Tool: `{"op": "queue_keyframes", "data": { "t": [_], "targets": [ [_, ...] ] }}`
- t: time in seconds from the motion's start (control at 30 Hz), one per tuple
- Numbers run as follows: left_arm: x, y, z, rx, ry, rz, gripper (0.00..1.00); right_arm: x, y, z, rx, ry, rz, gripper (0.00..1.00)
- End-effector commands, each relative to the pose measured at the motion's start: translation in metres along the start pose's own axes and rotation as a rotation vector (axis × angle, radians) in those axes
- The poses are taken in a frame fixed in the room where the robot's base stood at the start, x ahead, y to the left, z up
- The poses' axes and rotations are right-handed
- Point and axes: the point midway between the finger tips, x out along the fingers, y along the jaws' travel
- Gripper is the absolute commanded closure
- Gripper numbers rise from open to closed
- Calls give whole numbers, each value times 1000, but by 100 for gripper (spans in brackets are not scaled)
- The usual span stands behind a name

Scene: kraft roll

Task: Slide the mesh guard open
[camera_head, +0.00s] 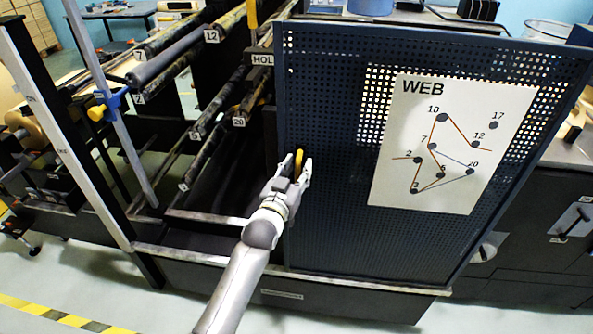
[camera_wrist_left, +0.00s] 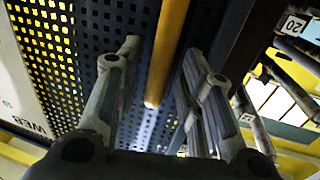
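The mesh guard (camera_head: 335,200) is a dark blue perforated panel in a frame, covering the right part of the machine in the head view. Its mesh (camera_wrist_left: 85,20) also shows in the left wrist view. A yellow bar handle (camera_head: 299,162) is on the guard's left edge. My left gripper (camera_head: 302,166) is at this handle. In the left wrist view the handle (camera_wrist_left: 166,50) lies between the two fingers of my left gripper (camera_wrist_left: 160,58), with visible gaps on both sides, so the fingers are open around it. My right gripper is in neither view.
Left of the guard the machine is uncovered, with several numbered rollers (camera_head: 182,56) inside. A white web diagram (camera_head: 435,145) is on the guard. A slanted grey post with a blue clamp (camera_head: 108,104) stands at the left. Yellow-black tape (camera_head: 55,315) marks the floor.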

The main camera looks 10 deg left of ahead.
Motion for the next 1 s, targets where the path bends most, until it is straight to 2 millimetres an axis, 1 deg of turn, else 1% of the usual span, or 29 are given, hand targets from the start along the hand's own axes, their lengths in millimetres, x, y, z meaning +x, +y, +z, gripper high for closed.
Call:
{"op": "queue_keyframes", "data": {
  "t": [0.03, 0.13, 0.27, 0.37, 0.6, 0.7, 0.83, 1.0],
  "targets": [
    [-1, 0, 1, -1, -1, 0, 65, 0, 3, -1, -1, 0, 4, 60],
    [-5, 0, 1, -1, -2, 0, 65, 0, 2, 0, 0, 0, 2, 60],
    [-19, 0, 2, -1, -2, 0, 65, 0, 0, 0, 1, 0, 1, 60],
    [-36, 0, 2, -1, -2, 0, 65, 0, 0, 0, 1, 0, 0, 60],
    [-81, 0, 1, 0, -2, 1, 65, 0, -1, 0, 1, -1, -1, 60],
    [-97, 0, 1, 1, -1, 1, 65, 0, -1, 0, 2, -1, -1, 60],
    [-111, 0, 1, 1, 0, 1, 65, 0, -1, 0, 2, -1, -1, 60],
    [-120, 0, 0, 1, 0, 0, 65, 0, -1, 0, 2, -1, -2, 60]
  ]
}}
